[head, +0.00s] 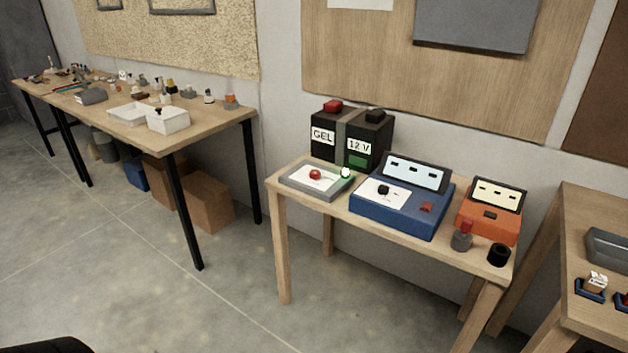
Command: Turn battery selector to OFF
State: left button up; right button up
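A grey panel (316,195) with a white label lies on the small wooden table. Neither of my grippers is in view.
A blue device (400,208) with a black knob and an orange device (487,222) stand right of the panel. Two small cylinders (461,240) are near the table's front right edge. A cluttered workbench (190,131) is at left. The floor in front is clear.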

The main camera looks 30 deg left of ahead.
aim_at(314, 174)
jog(key=i+j, duration=0.35)
jog(key=j, duration=0.15)
jog(key=i+j, duration=0.3)
jog(key=j, duration=0.15)
jog(key=i+j, duration=0.35)
jog(key=j, duration=0.15)
